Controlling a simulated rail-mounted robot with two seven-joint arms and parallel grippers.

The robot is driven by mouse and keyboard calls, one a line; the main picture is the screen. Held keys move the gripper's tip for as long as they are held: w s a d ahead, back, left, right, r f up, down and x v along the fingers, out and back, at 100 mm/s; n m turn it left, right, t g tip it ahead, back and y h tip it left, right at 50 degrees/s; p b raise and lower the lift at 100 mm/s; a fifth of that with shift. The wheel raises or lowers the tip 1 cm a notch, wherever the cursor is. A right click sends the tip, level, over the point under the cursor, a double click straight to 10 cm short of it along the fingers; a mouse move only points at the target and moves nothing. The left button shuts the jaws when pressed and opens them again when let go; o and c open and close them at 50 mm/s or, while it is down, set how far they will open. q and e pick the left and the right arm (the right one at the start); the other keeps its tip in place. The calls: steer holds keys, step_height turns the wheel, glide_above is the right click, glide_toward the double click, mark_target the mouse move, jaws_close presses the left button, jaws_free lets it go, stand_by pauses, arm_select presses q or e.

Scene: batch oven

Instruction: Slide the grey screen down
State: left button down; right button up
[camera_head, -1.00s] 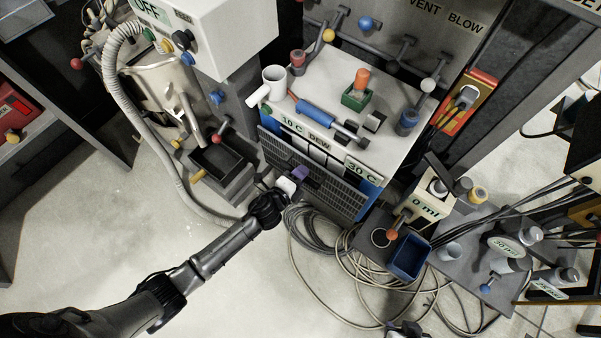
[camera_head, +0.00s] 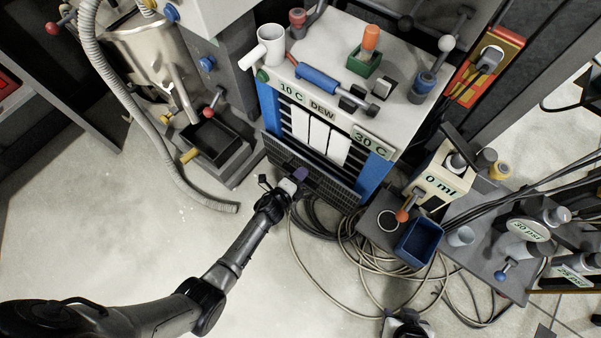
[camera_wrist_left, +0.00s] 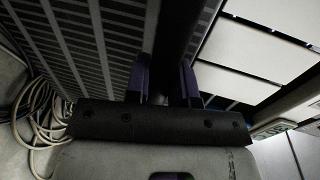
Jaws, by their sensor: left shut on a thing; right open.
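The grey screen (camera_head: 335,187) is a dark grid panel low on the front of the white-topped unit. White panels (camera_head: 318,134) and blue side strips show above it. My left gripper (camera_head: 301,175) is at the screen's front, shut on its dark handle bar. In the left wrist view, the purple fingers (camera_wrist_left: 165,82) stand on either side of the bar (camera_wrist_left: 176,40), with the screen's grid (camera_wrist_left: 75,45) to the left and white panels to the right. My right gripper (camera_head: 392,318) shows only partly at the bottom edge, open and away from the unit.
Loose cables (camera_head: 330,235) lie on the floor below the screen. A blue bin (camera_head: 418,243) and a dispenser marked 0 ml (camera_head: 438,184) stand to the right. A black tray (camera_head: 211,138) and a grey hose (camera_head: 165,165) are to the left. Floor at lower left is clear.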

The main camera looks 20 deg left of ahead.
arm_select(q)
steer(key=shift+s+a+f, duration=0.1)
steer(key=shift+s+f, duration=0.1)
steer(key=shift+f, duration=0.25)
steer(key=c, duration=1)
jaws_free()
steer(key=shift+w+r, duration=0.1)
steer(key=shift+w, duration=0.05)
steer(key=shift+r, duration=0.1)
steer(key=shift+s+r+p, duration=0.25)
steer(key=shift+s+p, duration=0.2)
steer(key=p+v, duration=0.5)
steer(key=v, duration=0.8)
steer(key=shift+f+p, duration=0.2)
steer(key=shift+p, duration=0.1)
